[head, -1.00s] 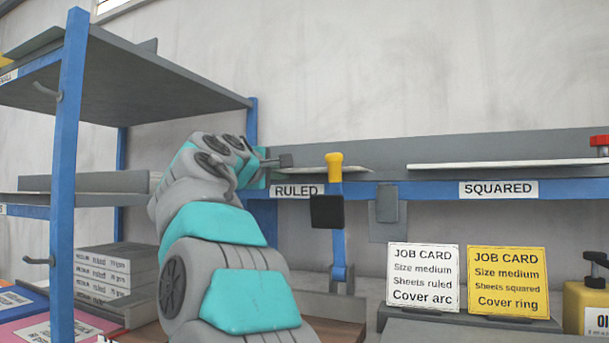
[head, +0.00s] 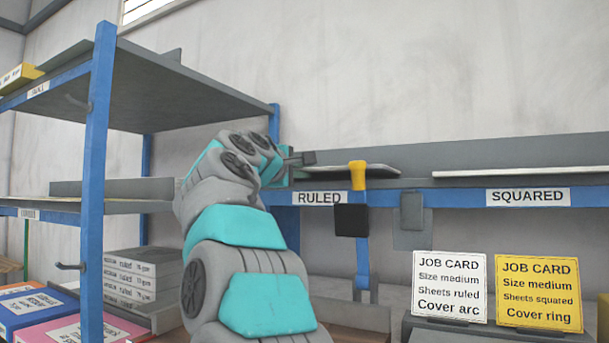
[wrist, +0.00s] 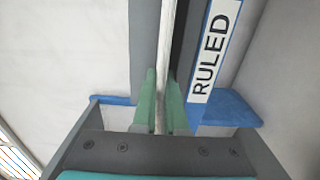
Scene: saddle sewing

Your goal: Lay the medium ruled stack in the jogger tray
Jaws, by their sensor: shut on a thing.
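A thin white sheet stack (head: 385,169) shows edge-on at the RULED bay of the blue-edged rack, behind the yellow-topped lever. My gripper (head: 300,158) is at the left end of this stack. In the wrist view the stack (wrist: 166,60) is a pale strip running between the green fingers of my gripper (wrist: 163,105), which are shut on it. The RULED label (wrist: 211,55) is just to the right of the fingers. I cannot tell whether the stack is clear of its shelf. I cannot make out the jogger tray in either view.
Another white stack (head: 530,171) lies in the SQUARED bay. Job cards (head: 449,287) stand at the lower right. A blue-posted shelf unit (head: 95,180) stands close on the left, with several grey boxes (head: 140,280) behind its post.

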